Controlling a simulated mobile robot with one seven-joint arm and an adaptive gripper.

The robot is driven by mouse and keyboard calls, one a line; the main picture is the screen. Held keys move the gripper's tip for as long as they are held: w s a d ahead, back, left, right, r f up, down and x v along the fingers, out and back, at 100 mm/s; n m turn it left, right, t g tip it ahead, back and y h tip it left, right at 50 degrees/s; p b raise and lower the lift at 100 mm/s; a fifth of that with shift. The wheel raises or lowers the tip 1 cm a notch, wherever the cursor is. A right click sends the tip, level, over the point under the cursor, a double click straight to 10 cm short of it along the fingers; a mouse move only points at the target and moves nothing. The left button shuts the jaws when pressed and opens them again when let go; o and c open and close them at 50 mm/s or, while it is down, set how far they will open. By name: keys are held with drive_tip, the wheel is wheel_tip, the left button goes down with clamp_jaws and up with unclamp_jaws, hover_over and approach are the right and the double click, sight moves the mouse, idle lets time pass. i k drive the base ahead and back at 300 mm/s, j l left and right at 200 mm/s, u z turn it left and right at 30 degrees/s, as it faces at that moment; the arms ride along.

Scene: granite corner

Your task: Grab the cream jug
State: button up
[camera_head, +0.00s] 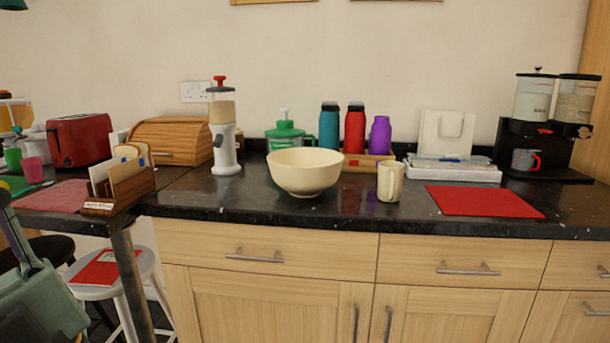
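The cream jug (390,182) stands upright on the dark granite counter (360,213), near its front edge. It is small and cream-coloured, with its handle on the right side. A larger cream bowl (304,172) stands to its left, with a gap between them. My gripper is not clearly in view. A pale green part at the lower left edge may be part of my arm, but I cannot tell. Nothing is seen touching the jug.
A red mat (484,201) lies right of the jug. Behind are several bottles (354,129) in a wooden tray and a white box (453,171). A white grinder (224,140) stands left of the bowl. Stools are lower left.

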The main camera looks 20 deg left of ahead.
sight(390, 173)
drive_tip(key=i+j+z, duration=0.35)
drive_tip(key=i+j, duration=0.5)
